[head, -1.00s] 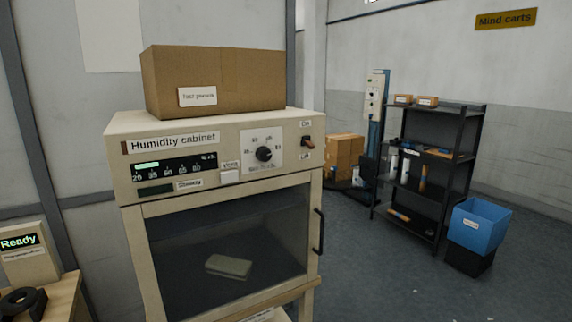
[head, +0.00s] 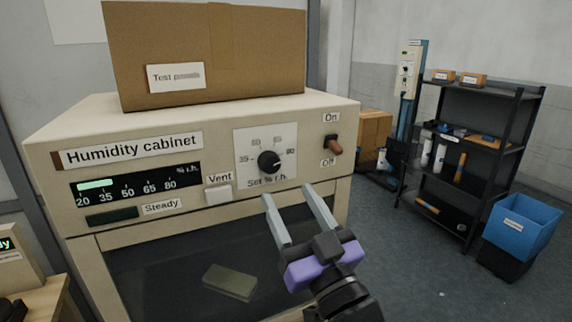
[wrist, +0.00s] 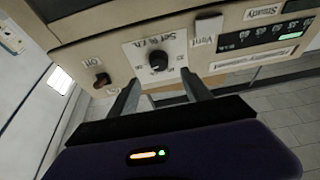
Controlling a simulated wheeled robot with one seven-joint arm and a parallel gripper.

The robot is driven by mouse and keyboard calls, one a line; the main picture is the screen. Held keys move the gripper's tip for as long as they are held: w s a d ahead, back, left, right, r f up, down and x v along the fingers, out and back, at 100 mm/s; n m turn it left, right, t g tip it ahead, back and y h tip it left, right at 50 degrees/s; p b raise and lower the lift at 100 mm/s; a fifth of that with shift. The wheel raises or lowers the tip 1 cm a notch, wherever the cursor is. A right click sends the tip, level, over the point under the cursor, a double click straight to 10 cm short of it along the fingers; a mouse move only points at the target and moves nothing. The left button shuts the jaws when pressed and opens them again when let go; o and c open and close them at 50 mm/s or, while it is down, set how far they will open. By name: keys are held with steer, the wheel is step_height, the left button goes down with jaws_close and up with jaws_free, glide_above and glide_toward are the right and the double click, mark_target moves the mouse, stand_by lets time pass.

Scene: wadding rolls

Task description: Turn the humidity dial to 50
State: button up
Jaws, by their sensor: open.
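The humidity dial (head: 268,161) is a round black knob on a white scale plate on the humidity cabinet's (head: 110,195) front panel. The plate is marked "Set % r.h."; 35 and 80 are readable around the knob. The dial also shows in the wrist view (wrist: 159,61), upside down. Where its pointer stands is too small to tell for sure. The display (head: 135,185) has a short green bar near its low end. My gripper (head: 290,203) is open and empty, below and a little right of the dial, apart from it.
A brown On/Off switch (head: 333,145) sits right of the dial, and a white Vent button (head: 219,193) lower left. A cardboard box (head: 210,50) stands on the cabinet. A black shelf (head: 470,150) and blue bin (head: 522,222) stand at right. Floor between is clear.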

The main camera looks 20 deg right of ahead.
mark_target(272, 166)
steer(key=p+x, duration=0.2)
steer(key=x, duration=0.4)
steer(key=shift+r, duration=0.15)
steer(key=shift+w+r, duration=0.15)
steer(key=shift+w, duration=0.55)
steer(key=shift+c, duration=0.5)
jaws_close()
